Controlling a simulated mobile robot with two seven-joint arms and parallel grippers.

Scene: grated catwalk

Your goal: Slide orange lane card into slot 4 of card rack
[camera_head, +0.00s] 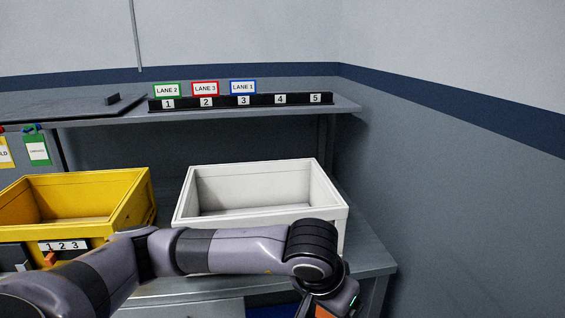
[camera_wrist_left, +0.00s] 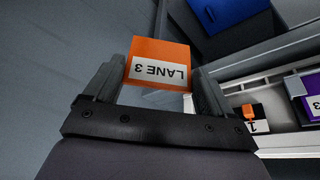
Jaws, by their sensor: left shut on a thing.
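The black card rack (camera_head: 262,100) stands on the upper shelf in the head view. A green LANE 2 card (camera_head: 167,90) is at slot 1, a red LANE 3 card (camera_head: 205,88) at slot 2 and a blue LANE 1 card (camera_head: 242,87) at slot 3. Slots 4 and 5 hold no card. My left gripper (camera_wrist_left: 158,82) is shut on the orange lane card (camera_wrist_left: 157,62), whose LANE 3 text appears upside down in the left wrist view. The gripper is low in the head view, in front of the white bin and well below the rack. My right gripper is not in view.
A white bin (camera_head: 270,222) and a yellow bin (camera_head: 122,205) stand on the lower shelf, beneath the rack's shelf (camera_head: 345,106). A grey wall (camera_head: 450,180) closes the right side. A blue object (camera_wrist_left: 222,10) shows in the wrist view.

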